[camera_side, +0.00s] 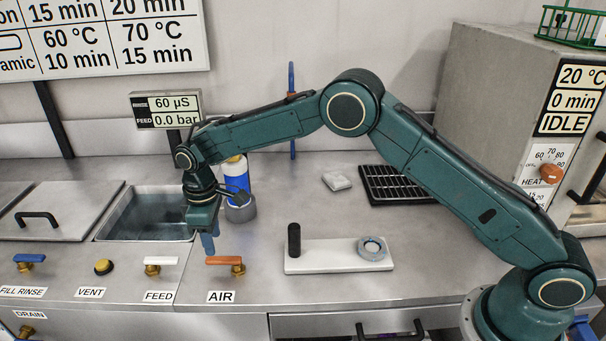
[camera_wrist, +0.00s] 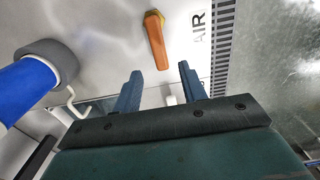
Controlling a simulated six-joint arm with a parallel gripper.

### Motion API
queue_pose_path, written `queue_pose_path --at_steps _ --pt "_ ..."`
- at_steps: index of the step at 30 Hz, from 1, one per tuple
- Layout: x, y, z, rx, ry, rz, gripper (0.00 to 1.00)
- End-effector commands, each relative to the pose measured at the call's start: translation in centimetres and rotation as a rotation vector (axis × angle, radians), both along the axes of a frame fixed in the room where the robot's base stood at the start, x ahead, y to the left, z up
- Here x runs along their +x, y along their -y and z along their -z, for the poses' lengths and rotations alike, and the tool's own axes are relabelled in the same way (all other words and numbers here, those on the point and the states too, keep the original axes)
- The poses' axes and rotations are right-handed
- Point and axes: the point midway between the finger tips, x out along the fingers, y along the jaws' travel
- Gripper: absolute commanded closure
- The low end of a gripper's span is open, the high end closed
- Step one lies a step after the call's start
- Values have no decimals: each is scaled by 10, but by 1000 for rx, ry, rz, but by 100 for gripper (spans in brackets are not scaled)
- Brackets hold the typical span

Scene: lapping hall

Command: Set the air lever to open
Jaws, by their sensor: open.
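The air lever (camera_side: 223,260) is an orange handle on a brass fitting at the counter's front, above a label reading AIR (camera_side: 221,296). Its handle points left from the fitting in the side view. In the wrist view the orange lever (camera_wrist: 157,42) lies beyond the fingertips, with the AIR label (camera_wrist: 199,25) to its right. My gripper (camera_side: 209,246) points down above and slightly left of the lever, apart from it. In the wrist view its two blue fingers (camera_wrist: 162,82) are spread with nothing between them.
A blue bottle (camera_side: 237,178) stands behind my gripper. A white plate with a black post (camera_side: 325,262) lies to the right. The sink (camera_side: 147,217) is behind left.

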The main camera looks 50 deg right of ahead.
Motion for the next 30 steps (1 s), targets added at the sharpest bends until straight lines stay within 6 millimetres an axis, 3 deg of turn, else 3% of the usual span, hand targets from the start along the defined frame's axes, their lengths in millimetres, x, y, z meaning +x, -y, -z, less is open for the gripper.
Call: queue_pose_path --at_steps 10,24,25,30 --pt "0 0 45 -1 -3 0 58" --pt "0 0 55 0 0 0 58" --pt "0 0 55 0 0 0 60" --pt "0 0 55 0 0 0 94"
